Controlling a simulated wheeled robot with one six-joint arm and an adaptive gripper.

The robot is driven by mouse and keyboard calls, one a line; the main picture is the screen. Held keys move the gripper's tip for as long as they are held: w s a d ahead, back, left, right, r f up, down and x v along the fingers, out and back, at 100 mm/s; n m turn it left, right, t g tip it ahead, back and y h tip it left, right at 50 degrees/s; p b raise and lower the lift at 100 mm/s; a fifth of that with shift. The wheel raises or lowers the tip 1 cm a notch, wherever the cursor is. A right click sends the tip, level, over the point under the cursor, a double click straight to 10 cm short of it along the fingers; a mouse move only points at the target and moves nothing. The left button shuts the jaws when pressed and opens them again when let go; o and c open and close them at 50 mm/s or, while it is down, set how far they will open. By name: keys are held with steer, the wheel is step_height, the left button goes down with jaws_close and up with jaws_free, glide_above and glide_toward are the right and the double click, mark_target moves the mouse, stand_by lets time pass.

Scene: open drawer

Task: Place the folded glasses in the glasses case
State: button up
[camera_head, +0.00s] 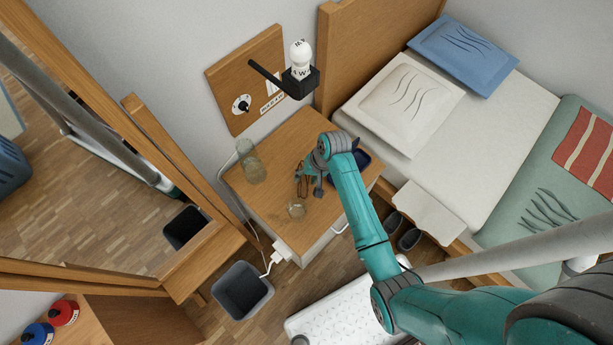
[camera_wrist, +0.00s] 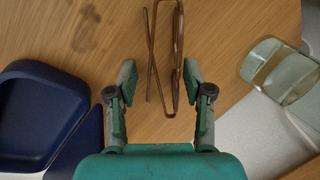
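The folded glasses (camera_wrist: 178,60) are brown and thin-framed, and lie on the wooden bedside table top. They also show beside my gripper in the head view (camera_head: 302,186). My gripper (camera_wrist: 160,80) is open, with one finger on each side of the lower part of the glasses. A gap shows between each fingertip and the frame. The gripper also shows low over the table in the head view (camera_head: 310,184). The dark blue glasses case (camera_wrist: 38,112) lies open at the left of the wrist view. In the head view the case (camera_head: 363,158) is partly hidden behind my arm.
A glass carafe (camera_head: 252,168) stands at the table's left. A wall lamp (camera_head: 300,78) juts out above. The bed (camera_head: 480,130) is at the right.

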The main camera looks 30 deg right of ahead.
steer(key=v, duration=1.2)
steer(key=shift+r, duration=0.2)
steer(key=s+a+f+t, duration=0.1)
steer(key=s+f, duration=0.1)
steer(key=s+a+f+t+h, duration=0.1)
steer(key=s, duration=0.2)
steer(key=s+a+f+t, duration=0.1)
steer(key=s+f, duration=0.1)
steer(key=shift+s+f, duration=0.3)
steer(key=shift+s, duration=0.05)
steer(key=s+r+n+t+h, duration=0.1)
steer(key=s+r+t, duration=0.2)
steer(key=s, duration=0.5)
steer(key=s+a+r+n+t+h, duration=0.1)
steer(key=s+r+n+t, duration=0.1)
steer(key=s+r, duration=0.4)
steer(key=s+t, duration=0.1)
steer(key=s, duration=0.2)
steer(key=shift+s+r+h, duration=0.3)
steer(key=shift+r+h, duration=0.05)
steer(key=shift+h, duration=0.05)
steer(key=shift+o, duration=1.2)
steer(key=s+r+n+t, duration=0.2)
steer(key=s+r+t, duration=0.2)
steer(key=r, duration=0.9)
steer(key=s, duration=0.2)
steer(key=shift+s+a, duration=0.35)
steer(key=shift+a, duration=0.05)
steer(key=shift+o, duration=1.2)
steer(key=shift+r, duration=0.2)
